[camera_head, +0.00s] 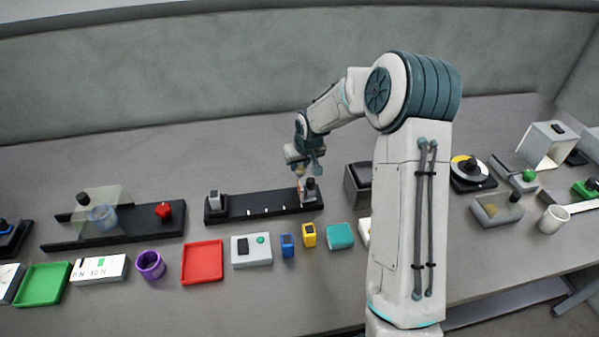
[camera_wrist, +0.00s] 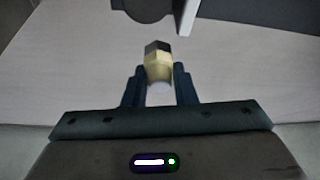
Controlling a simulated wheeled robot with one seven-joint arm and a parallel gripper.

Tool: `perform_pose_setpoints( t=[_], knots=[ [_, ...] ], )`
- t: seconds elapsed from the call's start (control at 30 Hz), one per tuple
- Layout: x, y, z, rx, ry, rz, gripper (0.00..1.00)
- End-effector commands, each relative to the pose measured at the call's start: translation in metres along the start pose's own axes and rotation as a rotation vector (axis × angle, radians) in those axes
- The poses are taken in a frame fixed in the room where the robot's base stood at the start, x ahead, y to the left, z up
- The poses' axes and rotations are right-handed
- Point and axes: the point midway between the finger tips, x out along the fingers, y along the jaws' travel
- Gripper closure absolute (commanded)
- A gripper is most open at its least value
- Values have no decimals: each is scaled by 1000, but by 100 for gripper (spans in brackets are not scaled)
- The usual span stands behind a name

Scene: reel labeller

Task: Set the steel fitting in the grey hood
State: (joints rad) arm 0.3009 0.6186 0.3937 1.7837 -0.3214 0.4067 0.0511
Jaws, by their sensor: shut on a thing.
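My gripper (camera_head: 303,164) is over the right end of a long black rail, pointing down. In the wrist view, its two dark fingers (camera_wrist: 159,88) are shut on a small hexagonal fitting (camera_wrist: 158,62), pale and yellowish with a dark end. The fitting is small and partly hidden in the head view. A pale grey hood-like housing (camera_head: 541,146) with an open side stands at the far right, well away from my gripper. A dark grey box (camera_head: 351,190) stands nearer, right of the rail and partly behind my arm; I cannot tell which is the grey hood.
The black rail (camera_head: 245,210) carries upright blocks near both ends. A red tray (camera_head: 202,262), purple cup (camera_head: 150,265) and several small coloured blocks line the front. A dial unit (camera_head: 470,170), see-through bin (camera_head: 497,209) and white cup (camera_head: 552,219) stand to the right. The back strip of table is mostly clear.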

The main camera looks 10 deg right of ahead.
Motion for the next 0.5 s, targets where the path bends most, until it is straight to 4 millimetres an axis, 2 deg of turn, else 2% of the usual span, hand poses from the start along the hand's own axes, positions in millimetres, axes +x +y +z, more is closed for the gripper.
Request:
perform_pose_setpoints(
  t=[0.3,0.5],
  knots=[
    [33,-1,13,1,-3,0,100],
    [39,0,14,1,1,1,100]
  ],
)
